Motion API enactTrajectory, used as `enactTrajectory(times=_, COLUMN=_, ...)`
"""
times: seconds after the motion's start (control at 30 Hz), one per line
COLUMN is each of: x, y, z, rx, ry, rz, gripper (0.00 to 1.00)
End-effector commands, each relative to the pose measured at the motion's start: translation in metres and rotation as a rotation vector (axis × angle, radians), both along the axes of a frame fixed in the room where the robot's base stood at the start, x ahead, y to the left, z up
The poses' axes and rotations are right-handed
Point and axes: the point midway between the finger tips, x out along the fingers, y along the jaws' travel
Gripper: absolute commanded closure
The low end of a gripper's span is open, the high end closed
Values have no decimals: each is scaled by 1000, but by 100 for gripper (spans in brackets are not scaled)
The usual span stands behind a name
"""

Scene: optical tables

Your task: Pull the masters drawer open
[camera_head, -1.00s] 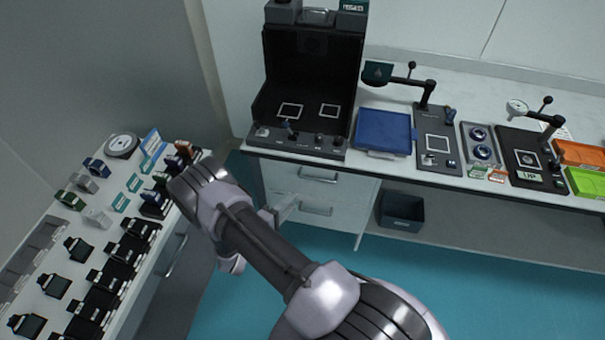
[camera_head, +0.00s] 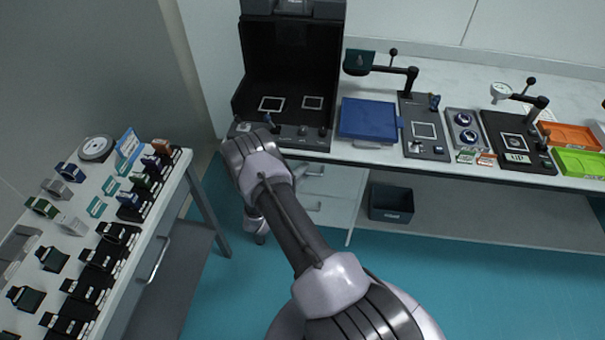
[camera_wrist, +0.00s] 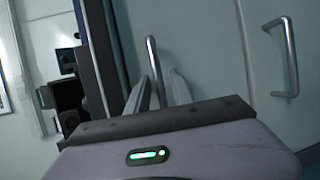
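The white drawer unit (camera_head: 335,196) stands under the bench, with two bar handles on its front. I cannot read a label that names the masters drawer. My gripper (camera_wrist: 159,76) is at the upper drawer, nearest the bench top. Its two fingers stand apart, with that drawer's metal handle (camera_wrist: 151,52) between them; firm contact is not visible. The lower handle (camera_wrist: 285,57) is free at the right in the wrist view. It also shows in the head view (camera_head: 313,206). My arm hides the fingers in the head view, and the upper drawer looks closed.
A left table (camera_head: 178,190) with several small parts and its own drawer handle stands close to my arm. A black open box (camera_head: 285,75) and a blue tray (camera_head: 367,118) sit on the bench. A dark bin (camera_head: 391,204) is right of the drawers. Teal floor in front is clear.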

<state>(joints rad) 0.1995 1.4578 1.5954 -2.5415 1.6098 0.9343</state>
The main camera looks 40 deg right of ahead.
Motion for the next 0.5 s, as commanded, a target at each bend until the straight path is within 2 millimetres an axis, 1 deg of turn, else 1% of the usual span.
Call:
enactTrajectory(times=0.03, x=0, y=0, z=0, rx=0, ry=0, rz=0, gripper=85)
enactTrajectory(times=0.07, x=0, y=0, z=0, rx=0, ry=0, rz=0, gripper=91)
enactTrajectory(times=0.1, x=0, y=0, z=0, rx=0, ry=0, rz=0, gripper=99)
enactTrajectory(times=0.13, x=0, y=0, z=0, rx=0, ry=0, rz=0, gripper=100)
enactTrajectory(times=0.5, x=0, y=0, z=0, rx=0, ry=0, rz=0, gripper=100)
